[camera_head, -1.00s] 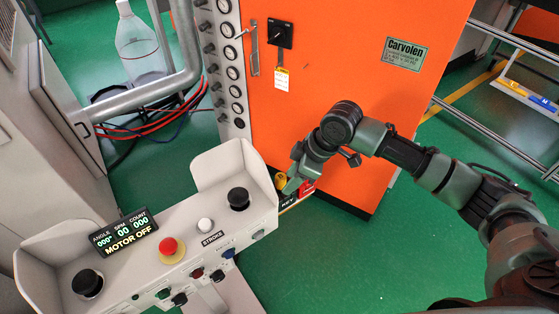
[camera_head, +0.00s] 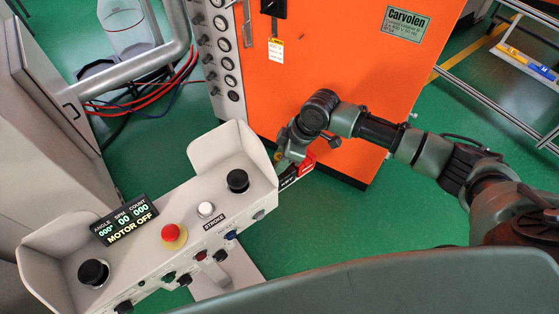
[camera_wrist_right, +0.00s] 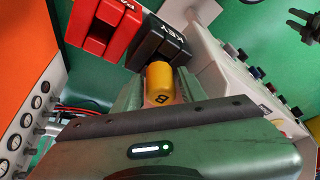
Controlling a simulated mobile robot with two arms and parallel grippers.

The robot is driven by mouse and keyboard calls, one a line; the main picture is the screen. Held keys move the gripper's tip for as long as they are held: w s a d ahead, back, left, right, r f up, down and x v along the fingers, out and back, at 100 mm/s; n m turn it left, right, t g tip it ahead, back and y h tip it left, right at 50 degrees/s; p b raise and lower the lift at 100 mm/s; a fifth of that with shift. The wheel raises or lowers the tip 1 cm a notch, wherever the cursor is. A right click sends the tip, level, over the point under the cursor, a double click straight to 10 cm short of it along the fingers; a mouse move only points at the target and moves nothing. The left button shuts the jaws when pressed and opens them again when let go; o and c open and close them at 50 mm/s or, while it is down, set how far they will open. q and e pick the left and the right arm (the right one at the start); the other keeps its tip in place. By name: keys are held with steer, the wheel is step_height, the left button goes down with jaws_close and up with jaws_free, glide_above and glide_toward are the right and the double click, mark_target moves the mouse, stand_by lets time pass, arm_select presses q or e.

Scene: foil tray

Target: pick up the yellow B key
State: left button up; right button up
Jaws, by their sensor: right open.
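The yellow B key (camera_wrist_right: 159,84) is a short rounded yellow piece marked "B" in the right wrist view. It stands against the black block (camera_wrist_right: 160,43) labelled "KEY". My right gripper (camera_wrist_right: 157,92) is open, with one finger on each side of the key; I cannot tell whether either finger touches it. In the head view, my right gripper (camera_head: 284,160) is at the right end of the control console, by the black KEY block (camera_head: 288,178), and hides most of the key. My left gripper is not in view.
A red block (camera_wrist_right: 100,28) sits beside the black one. The control console (camera_head: 190,240) with knobs and a red button (camera_head: 173,234) stands close to the gripper. An orange cabinet (camera_head: 340,60) rises behind.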

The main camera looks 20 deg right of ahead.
jaws_close()
step_height(320, 180, up, 26)
steer(key=p, duration=0.4)
steer(key=shift+f, duration=0.25)
stand_by(1.2)
